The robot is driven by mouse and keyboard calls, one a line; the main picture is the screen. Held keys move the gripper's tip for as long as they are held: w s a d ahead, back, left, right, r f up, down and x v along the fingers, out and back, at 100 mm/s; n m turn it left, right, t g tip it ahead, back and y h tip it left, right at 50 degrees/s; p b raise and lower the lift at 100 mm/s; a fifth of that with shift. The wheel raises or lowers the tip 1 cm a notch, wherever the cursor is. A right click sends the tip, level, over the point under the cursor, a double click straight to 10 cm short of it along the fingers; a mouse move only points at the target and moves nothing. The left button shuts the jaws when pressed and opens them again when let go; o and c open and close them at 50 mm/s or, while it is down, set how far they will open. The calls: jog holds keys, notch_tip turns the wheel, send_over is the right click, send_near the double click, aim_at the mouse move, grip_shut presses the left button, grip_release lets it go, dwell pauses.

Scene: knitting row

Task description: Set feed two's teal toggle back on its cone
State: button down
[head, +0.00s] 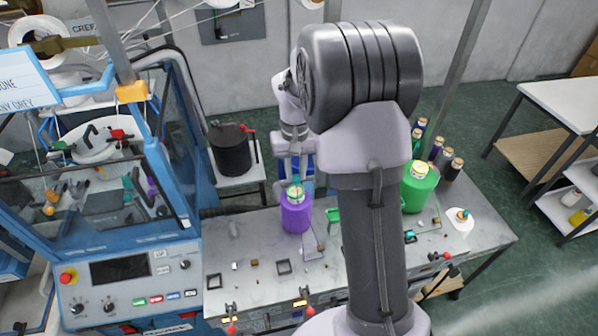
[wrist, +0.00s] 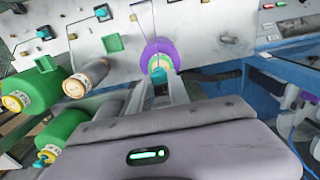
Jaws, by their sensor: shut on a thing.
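A purple cone (head: 296,215) stands upright on the grey bench. It also shows in the wrist view (wrist: 155,48), just beyond my fingertips. My gripper (head: 294,184) is above the cone's top and points down at it. In the wrist view my gripper (wrist: 160,80) is shut on a small teal toggle (wrist: 159,75), which sits between the fingertips in line with the cone's pale top. I cannot tell whether the toggle touches the cone. My fingers partly hide the toggle, and my arm hides part of the bench in the head view.
A green cone (head: 420,190) and several darker spools (head: 450,168) stand at the bench's right. The blue-framed machine (head: 178,160) stands at the left, close to a black canister (head: 231,150).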

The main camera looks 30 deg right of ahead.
jog(key=shift+f+b, duration=1.35)
jog(key=shift+f, duration=0.55)
jog(key=shift+s+f, duration=0.1)
jog(key=shift+f, duration=0.2)
jog(key=c, duration=1.1)
grip_release()
jog(key=shift+c, duration=0.2)
jog(key=shift+r, duration=0.1)
notch_tip(320, 180, up, 17)
jog(key=shift+r, duration=0.15)
